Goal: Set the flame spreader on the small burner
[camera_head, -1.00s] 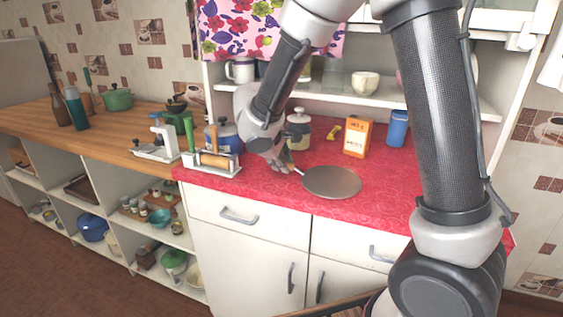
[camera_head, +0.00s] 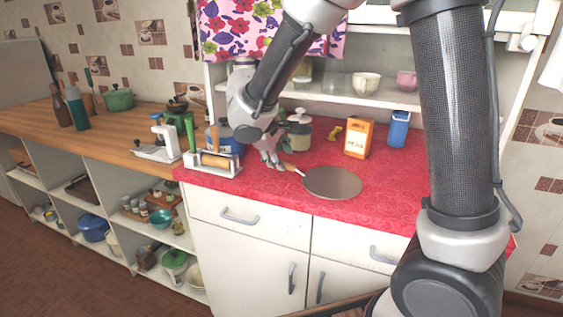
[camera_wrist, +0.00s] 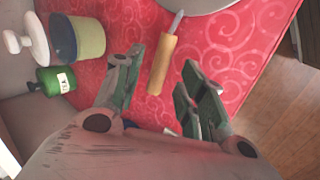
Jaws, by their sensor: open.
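The flame spreader is a flat grey-brown disc (camera_head: 332,183) with a short wooden handle (camera_head: 289,167); it lies on the red counter cloth with the handle pointing left. In the wrist view the disc (camera_wrist: 192,4) is cut off by the top edge. The handle (camera_wrist: 162,64) shows between my finger ends, and I cannot tell how high they are above it. My gripper (camera_head: 272,158) is open and empty at the handle's left end; both fingers show in the wrist view (camera_wrist: 163,66). I see no small burner in these frames.
A lidded jar (camera_head: 300,130), an orange box (camera_head: 358,138) and a blue container (camera_head: 398,129) stand behind the disc. A white tray with a rolling pin (camera_head: 215,160) is left of my gripper. A small green bottle (camera_wrist: 55,81) is near the left finger. Cloth right of the disc is clear.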

